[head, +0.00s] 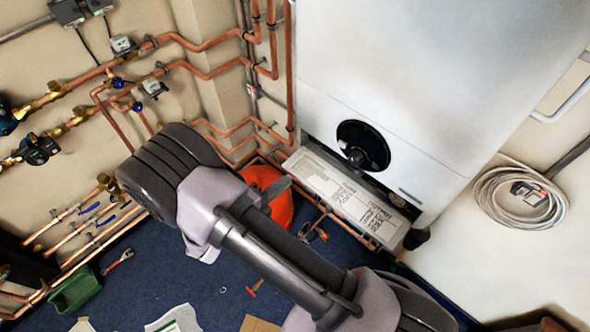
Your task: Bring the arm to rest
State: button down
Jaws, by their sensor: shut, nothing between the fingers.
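My arm crosses the lower middle of the head view, from the bottom right up to a dark joint at the left. My gripper cannot be made out; the arm's links hide what lies behind them. A small dark grey pointed piece shows beside the arm in front of an orange container, and I cannot tell what it belongs to. No object is seen held.
A white boiler (430,85) fills the upper right, with a labelled box (345,195) below it. Copper pipes (205,72) run along the left wall. The orange container (273,205) is close behind my arm.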

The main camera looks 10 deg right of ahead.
jog(key=shift+s+a+f, duration=0.1)
jog(key=shift+s+a, duration=0.35)
jog(key=shift+a, duration=0.35)
jog(key=shift+a, duration=0.1)
